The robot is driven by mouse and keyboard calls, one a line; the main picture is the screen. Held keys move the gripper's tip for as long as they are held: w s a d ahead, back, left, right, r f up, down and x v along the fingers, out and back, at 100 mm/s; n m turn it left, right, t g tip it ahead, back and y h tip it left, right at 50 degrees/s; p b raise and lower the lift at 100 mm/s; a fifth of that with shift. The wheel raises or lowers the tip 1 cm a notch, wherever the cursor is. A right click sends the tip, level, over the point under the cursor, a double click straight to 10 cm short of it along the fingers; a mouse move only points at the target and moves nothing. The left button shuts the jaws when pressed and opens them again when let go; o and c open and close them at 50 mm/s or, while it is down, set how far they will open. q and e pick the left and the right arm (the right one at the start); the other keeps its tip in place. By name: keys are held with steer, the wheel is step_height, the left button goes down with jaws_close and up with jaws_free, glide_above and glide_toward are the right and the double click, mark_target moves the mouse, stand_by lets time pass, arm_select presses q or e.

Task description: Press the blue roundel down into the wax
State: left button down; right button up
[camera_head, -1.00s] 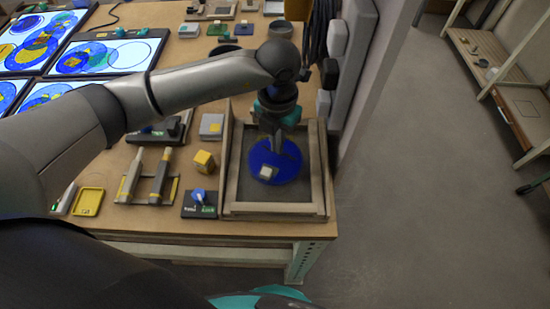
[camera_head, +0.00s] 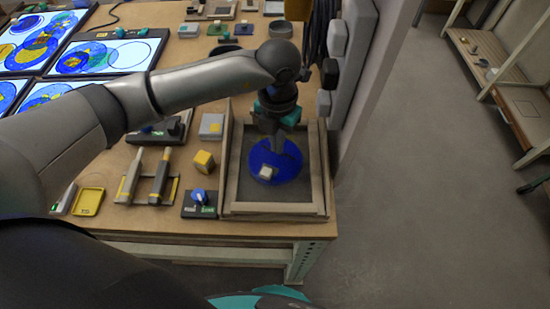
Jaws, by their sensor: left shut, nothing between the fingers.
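The blue roundel (camera_head: 288,168) is a round deep-blue disc lying flat in the wooden-framed tray (camera_head: 272,208), with a small pale block (camera_head: 267,172) on or against it near its left front. The tray's dark grey floor (camera_head: 300,192) shows around the disc; I cannot tell how deep the disc sits in it. My left gripper (camera_head: 277,148) points down over the disc's back part, shut and empty, with its fingertips at or just above the disc. Whether they touch it I cannot tell. My right gripper is not in view.
Lit panels (camera_head: 107,53) fill the back left. A grey padded wall (camera_head: 352,70) stands close behind the tray's right side. Open floor lies right.

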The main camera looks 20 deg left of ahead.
arm_select(q)
steer(key=shift+f+b, duration=0.7)
steer(key=shift+f, duration=0.2)
steer(key=shift+r, duration=0.15)
stand_by(0.8)
steer(key=shift+r+p, duration=2.65)
steer(key=shift+r, duration=0.8)
